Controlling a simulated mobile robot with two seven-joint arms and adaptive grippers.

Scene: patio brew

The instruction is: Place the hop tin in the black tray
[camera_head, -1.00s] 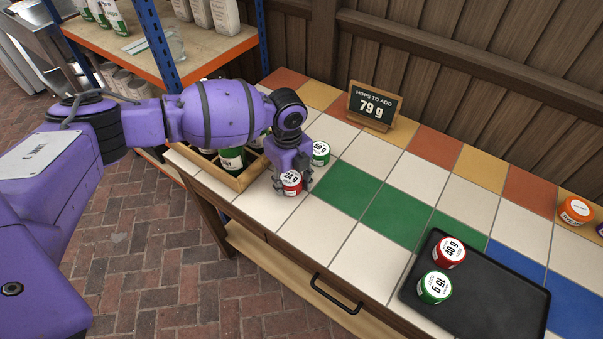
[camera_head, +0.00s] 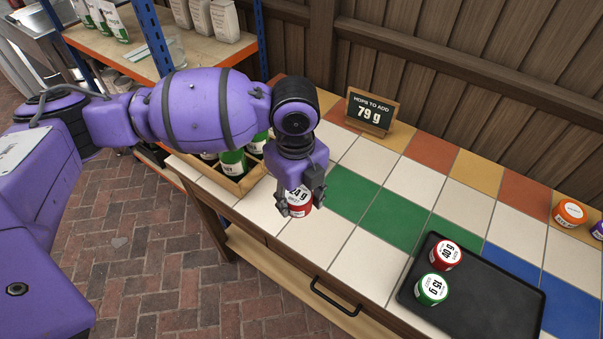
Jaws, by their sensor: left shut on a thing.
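My left gripper (camera_head: 299,200) is shut on a red tin marked 24 g (camera_head: 298,207) and holds it over the white tiles on the left part of the table. The black tray (camera_head: 490,310) lies at the right front of the table. A red 40 g tin (camera_head: 446,254) and a green 15 g tin (camera_head: 432,289) stand in its left part. The green tin that stood behind the gripper is hidden by my arm. My right gripper is not in view.
A small sign (camera_head: 371,111) reading "HOPS TO ADD 79 g" stands at the back. A wooden crate (camera_head: 244,183) with bottles is left of the gripper. An orange tin (camera_head: 568,214) stands at the right edge. The tiles between gripper and tray are clear.

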